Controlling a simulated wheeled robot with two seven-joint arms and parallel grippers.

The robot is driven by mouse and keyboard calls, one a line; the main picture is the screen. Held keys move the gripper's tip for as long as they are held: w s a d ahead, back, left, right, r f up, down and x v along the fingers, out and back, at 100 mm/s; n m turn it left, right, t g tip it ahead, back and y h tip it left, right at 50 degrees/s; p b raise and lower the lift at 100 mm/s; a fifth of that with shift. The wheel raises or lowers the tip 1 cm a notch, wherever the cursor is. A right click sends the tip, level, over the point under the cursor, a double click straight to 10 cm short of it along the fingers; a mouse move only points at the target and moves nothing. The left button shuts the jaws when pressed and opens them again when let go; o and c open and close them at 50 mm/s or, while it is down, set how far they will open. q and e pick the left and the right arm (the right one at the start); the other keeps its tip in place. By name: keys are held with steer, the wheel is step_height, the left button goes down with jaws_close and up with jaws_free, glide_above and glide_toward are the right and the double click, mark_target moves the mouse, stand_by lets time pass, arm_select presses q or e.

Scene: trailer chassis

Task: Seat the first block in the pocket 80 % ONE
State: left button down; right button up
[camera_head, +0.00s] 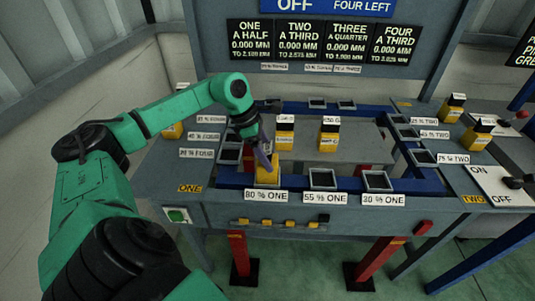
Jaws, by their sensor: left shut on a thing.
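A yellow block (267,172) is directly above the "80 % ONE" label (266,196), at the front blue rail. My left gripper (265,152) is shut on the block from above. The block covers most of the pocket there, and I cannot tell how deep it sits in it. The block looks roughly upright. My right gripper is not in view.
Open empty pockets stand to the right at "55 % ONE" (322,179) and "30 % ONE" (376,181). A green button (177,215) is at the front left.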

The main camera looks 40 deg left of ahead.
arm_select(q)
steer(key=shift+f, duration=0.25)
jaws_free()
steer(key=shift+s, duration=0.15)
steer(key=b+v, duration=0.1)
steer(key=v, duration=0.4)
steer(key=shift+a+r, duration=0.15)
steer(key=shift+r, duration=0.1)
steer(key=p+v, duration=0.1)
steer(key=v, duration=0.8)
